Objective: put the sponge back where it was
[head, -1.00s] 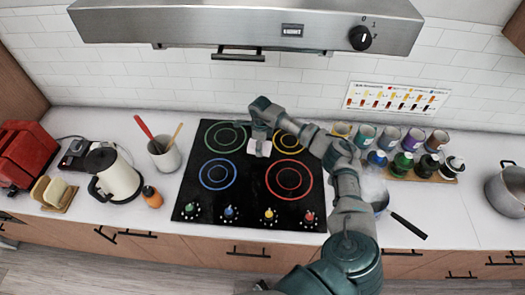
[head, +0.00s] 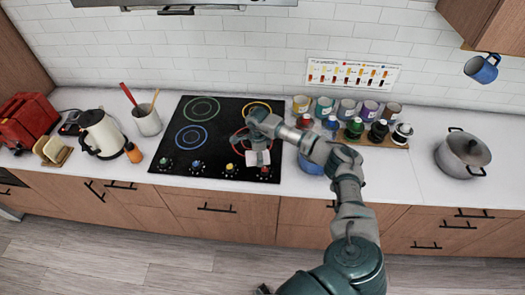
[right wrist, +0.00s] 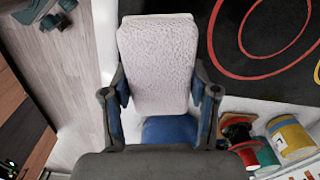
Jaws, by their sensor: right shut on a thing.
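The sponge (right wrist: 158,62) is a pale, rough-faced block in the right wrist view. My right gripper (right wrist: 160,108) is shut on it, with a finger at each side of its lower end. In the head view the sponge (head: 257,158) hangs under my right gripper (head: 258,146), over the front right part of the black stovetop (head: 215,140). I cannot tell how high it is above the surface. A small dark piece at the bottom edge of the head view may be my left gripper (head: 263,290); its jaws cannot be made out.
A blue pan (head: 310,166) is partly hidden behind my right arm. Several mugs and spice jars (head: 354,128) stand to its right, then a grey pot (head: 463,154). Counter (head: 425,180) is clear before the pot.

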